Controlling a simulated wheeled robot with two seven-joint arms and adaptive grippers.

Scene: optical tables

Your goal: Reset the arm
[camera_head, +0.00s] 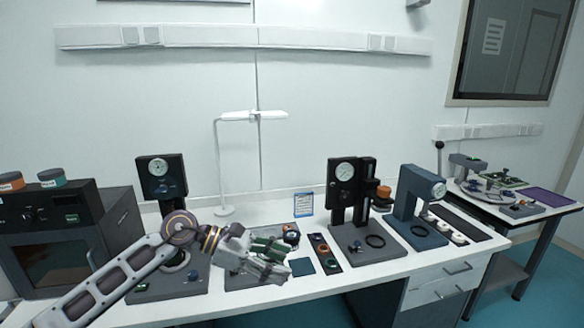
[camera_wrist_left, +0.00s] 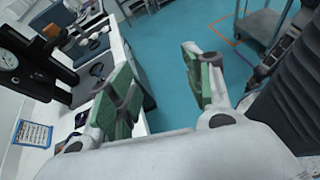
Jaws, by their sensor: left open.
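My left arm comes in from the lower left in the head view. Its gripper (camera_head: 268,258) hangs above the front of the white bench, over a dark base plate. In the left wrist view my left gripper (camera_wrist_left: 162,85) shows two green-padded fingers spread wide apart, with nothing between them. Teal floor shows behind the gap. My right gripper is in neither view.
Gauge stands (camera_head: 160,180) and (camera_head: 345,190) rise from the white bench (camera_head: 310,285). A blue-grey press (camera_head: 418,205) stands to their right, a dark oven (camera_head: 62,245) at the far left. A white lamp (camera_head: 219,170) stands behind. A cart (camera_wrist_left: 262,25) is on the floor.

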